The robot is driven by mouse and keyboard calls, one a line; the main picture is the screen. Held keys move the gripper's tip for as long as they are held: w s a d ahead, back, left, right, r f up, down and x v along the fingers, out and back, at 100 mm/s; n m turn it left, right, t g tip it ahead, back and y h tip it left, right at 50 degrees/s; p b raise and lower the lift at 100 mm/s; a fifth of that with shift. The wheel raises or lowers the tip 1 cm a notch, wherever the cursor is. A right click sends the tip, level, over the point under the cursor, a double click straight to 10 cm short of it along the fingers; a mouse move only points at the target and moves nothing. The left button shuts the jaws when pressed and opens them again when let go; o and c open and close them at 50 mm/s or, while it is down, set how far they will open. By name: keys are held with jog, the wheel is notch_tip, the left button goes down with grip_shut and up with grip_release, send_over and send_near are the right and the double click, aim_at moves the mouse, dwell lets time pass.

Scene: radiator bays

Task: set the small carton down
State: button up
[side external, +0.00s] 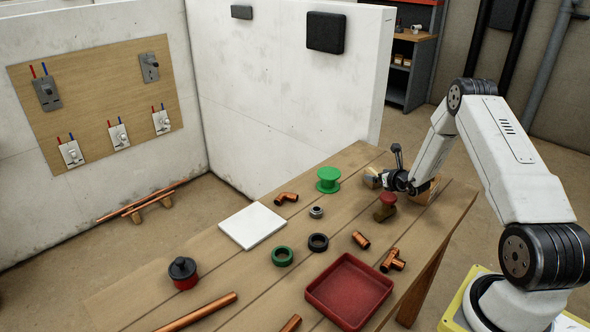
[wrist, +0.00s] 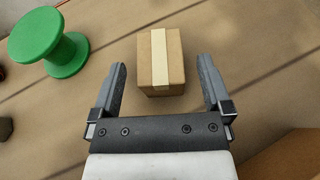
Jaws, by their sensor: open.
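The small carton (wrist: 174,62) is a brown box with a pale tape strip along its top. In the wrist view it sits on the wooden table between the two fingers of my gripper (wrist: 161,68), with a gap on each side. My gripper is open and does not touch the carton's sides. In the side view my gripper (side external: 381,180) is low over the table's far right part, and the carton (side external: 371,181) is mostly hidden by it.
A green spool (side external: 328,181) stands left of the carton. A larger brown box (side external: 426,191) stands behind my gripper, and a red-topped object (side external: 386,205) is in front. A red tray (side external: 348,292), white tile (side external: 252,226) and copper fittings lie nearer.

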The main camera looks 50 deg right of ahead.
jog(key=shift+r, duration=0.2)
jog(key=shift+s+a+r, duration=0.15)
jog(key=shift+s+r, duration=0.05)
jog(key=shift+s, duration=0.3)
jog(key=v, duration=1.1)
jog(key=shift+f, duration=0.1)
